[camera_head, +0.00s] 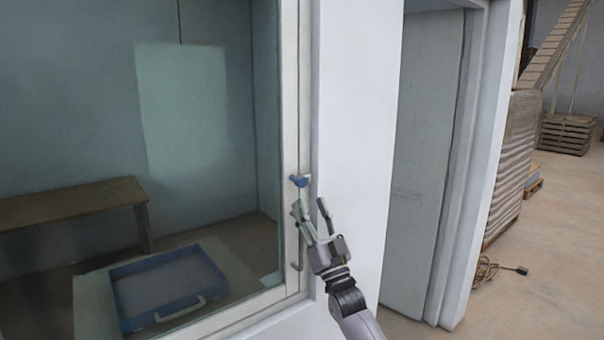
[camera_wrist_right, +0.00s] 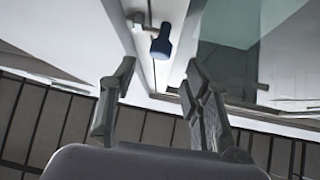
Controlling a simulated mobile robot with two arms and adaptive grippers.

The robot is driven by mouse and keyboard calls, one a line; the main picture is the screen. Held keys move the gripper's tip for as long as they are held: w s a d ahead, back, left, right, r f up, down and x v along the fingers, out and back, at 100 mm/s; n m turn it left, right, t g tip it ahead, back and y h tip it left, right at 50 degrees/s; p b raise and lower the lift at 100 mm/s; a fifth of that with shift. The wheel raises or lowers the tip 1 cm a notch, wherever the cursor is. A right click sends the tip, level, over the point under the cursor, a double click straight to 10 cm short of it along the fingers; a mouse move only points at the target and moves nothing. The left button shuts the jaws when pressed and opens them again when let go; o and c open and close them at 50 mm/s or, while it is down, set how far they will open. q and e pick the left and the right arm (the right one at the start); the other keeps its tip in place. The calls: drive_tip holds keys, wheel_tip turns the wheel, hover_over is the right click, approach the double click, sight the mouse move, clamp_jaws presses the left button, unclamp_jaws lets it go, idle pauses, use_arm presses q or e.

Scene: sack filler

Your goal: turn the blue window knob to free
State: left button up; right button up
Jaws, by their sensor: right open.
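The blue window knob (camera_head: 300,181) sits on the white frame of the window, at the right edge of the glass in the head view. It also shows in the right wrist view (camera_wrist_right: 161,42), beyond and between the fingertips. My right gripper (camera_head: 311,205) is open and empty, a little below the knob and apart from it. In the right wrist view its two fingers (camera_wrist_right: 158,80) are spread to either side of the knob's line. My left gripper is not in view.
Behind the window glass (camera_head: 90,60) are a wooden bench (camera_head: 70,203) and a blue tray (camera_head: 125,300) with a handle. A white wall (camera_head: 357,100) and a grey door (camera_head: 425,150) stand right of the frame. A cable (camera_head: 485,270) lies on the floor at the right.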

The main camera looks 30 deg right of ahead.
sight(303, 184)
drive_tip(key=p+x, duration=0.2)
drive_tip(key=x, duration=0.5)
drive_tip(key=shift+w+r, duration=0.25)
drive_tip(key=shift+c, duration=0.3)
clamp_jaws()
